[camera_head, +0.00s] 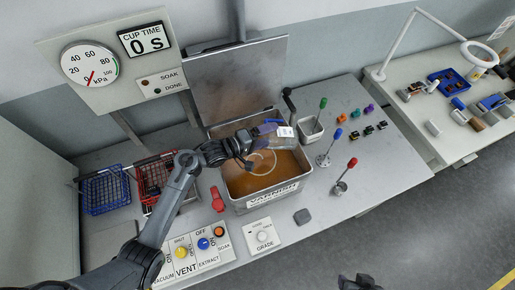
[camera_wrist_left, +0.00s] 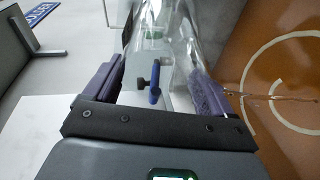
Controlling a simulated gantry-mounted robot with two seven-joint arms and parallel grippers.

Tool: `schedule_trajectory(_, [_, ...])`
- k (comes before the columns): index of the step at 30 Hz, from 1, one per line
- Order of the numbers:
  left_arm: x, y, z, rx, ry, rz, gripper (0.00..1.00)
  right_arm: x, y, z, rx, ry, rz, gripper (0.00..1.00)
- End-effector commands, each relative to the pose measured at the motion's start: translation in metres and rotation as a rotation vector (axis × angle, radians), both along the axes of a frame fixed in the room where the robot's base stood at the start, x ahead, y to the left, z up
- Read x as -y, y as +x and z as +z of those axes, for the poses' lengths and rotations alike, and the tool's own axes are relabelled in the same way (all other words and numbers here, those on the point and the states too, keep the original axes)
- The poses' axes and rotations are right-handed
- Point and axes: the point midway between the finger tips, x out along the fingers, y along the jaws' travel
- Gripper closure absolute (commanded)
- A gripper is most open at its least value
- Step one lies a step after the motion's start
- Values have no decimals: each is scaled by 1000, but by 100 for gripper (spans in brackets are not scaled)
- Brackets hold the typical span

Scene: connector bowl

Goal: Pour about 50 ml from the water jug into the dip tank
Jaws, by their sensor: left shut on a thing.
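The clear water jug (camera_head: 281,141) is held tilted, nearly on its side, above the dip tank (camera_head: 225,187). My left gripper (camera_head: 257,136) is shut on the jug. In the left wrist view the transparent jug (camera_wrist_left: 172,38) sits between the purple finger pads of that gripper (camera_wrist_left: 155,85). A thin clear stream (camera_wrist_left: 268,97) shows over the tank's orange-brown liquid (camera_wrist_left: 285,140), with pale rings on the surface. The water level inside the jug is not clear. A dark part at the bottom edge may be my right gripper (camera_head: 358,283); its jaws cannot be made out.
The tank's raised lid (camera_head: 240,80) stands behind it. A blue basket (camera_head: 105,192) and a red basket (camera_head: 152,177) are at left. Control panels (camera_head: 195,250) lie in front. A small grey container (camera_head: 310,130) and coloured-handled tools stand right. The cup-time display (camera_head: 147,40) reads 0 s.

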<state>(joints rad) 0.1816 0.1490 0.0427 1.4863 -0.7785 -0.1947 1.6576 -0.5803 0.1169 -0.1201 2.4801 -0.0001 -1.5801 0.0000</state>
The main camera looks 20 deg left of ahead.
Motion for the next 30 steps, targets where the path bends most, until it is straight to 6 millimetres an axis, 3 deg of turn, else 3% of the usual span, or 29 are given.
schedule_trajectory(26, [-4,-2,-3,21,-37,0,71,2,0,-4,0,-8,6,57])
schedule_trajectory(30, [4,2,10,-5,23,-3,71,2,0,6,-2,-9,6,57])
